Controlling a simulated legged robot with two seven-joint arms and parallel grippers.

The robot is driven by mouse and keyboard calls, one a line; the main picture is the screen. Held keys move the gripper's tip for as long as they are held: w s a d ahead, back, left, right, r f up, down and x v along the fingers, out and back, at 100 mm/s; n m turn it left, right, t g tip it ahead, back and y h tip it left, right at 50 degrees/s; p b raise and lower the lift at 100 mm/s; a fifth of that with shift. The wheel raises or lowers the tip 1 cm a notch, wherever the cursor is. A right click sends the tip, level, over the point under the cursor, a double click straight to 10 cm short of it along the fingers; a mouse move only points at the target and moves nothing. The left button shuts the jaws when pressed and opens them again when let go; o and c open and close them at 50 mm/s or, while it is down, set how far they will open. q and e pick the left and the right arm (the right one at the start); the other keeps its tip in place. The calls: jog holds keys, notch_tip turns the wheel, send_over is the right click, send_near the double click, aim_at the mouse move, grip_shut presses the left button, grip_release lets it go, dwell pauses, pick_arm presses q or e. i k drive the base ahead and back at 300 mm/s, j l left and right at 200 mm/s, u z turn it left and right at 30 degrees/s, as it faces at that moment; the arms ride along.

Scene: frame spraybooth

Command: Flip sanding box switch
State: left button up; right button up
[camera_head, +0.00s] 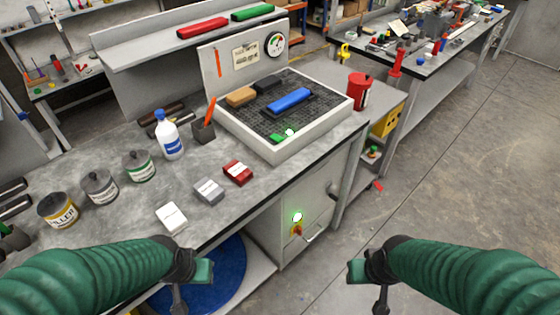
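The sanding box (262,150) is a pale box with a dark perforated top, set into the bench. On the grey cabinet front below it is a red and yellow rotary switch (296,231), with a bright green-white glow (297,216) just above it. A second green glow (289,132) shows on the box top. My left gripper (195,282) is left of the switch and nearer the camera, apart from it. My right gripper (367,282) is to its right, also apart. Both look empty; their finger openings are not clear.
Sanding blocks, including a blue one (289,101), lie on the box. A red can (359,92) stands right of the box.

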aim_at(275, 138)
jog(key=i+l+u, duration=0.15)
jog(key=l, duration=0.2)
jog(key=i+l+u, duration=0.1)
jog(key=l, duration=0.25)
jog(key=i+l+u, duration=0.15)
jog(key=i+l, duration=0.1)
jog(key=l, duration=0.1)
